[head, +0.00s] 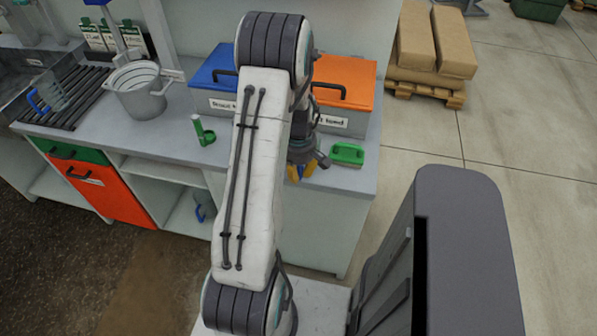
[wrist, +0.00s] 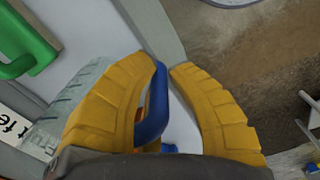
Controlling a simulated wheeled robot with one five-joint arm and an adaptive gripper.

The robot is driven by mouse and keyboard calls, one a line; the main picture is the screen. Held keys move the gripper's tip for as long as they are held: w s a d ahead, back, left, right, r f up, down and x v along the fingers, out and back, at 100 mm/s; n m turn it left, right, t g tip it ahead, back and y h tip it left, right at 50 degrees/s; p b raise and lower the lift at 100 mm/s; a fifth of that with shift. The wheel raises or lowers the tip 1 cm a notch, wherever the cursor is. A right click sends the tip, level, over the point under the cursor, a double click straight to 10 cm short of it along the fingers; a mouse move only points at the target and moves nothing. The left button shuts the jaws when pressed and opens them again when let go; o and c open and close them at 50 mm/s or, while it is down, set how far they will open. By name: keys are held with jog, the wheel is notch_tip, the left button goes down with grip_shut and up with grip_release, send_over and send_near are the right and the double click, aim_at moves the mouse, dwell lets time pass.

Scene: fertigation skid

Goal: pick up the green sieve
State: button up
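Two green things lie on the grey counter, and no sieve mesh shows on either. One (head: 204,132) has a pale-topped upright part and stands left of my arm. The other (head: 347,154) is a low block with a loop handle, to the right of my gripper; a green handled thing also shows at top left in the wrist view (wrist: 27,42). My gripper (head: 301,173) is at the counter's front edge, apart from both. Its yellow fingers are apart (wrist: 166,62). A blue handle (wrist: 155,110) shows between or behind them; contact cannot be told.
A clear graduated vessel (wrist: 72,105) is partly behind the left finger. A blue box (head: 214,80) and an orange box (head: 346,80) stand behind the arm. A grey pot (head: 140,98) and a black rack (head: 70,98) are left. Sacks on a pallet (head: 425,90) stand right.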

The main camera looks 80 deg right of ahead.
jog(key=o, duration=0.3)
jog(key=shift+r, duration=0.15)
notch_tip(320, 180, up, 7)
jog(key=shift+r, duration=0.2)
jog(key=shift+r+b, duration=0.3)
jog(key=shift+b, duration=0.5)
jog(key=shift+a+r+b, duration=0.15)
jog(key=shift+r+b, duration=0.7)
jog(key=shift+r, duration=1.15)
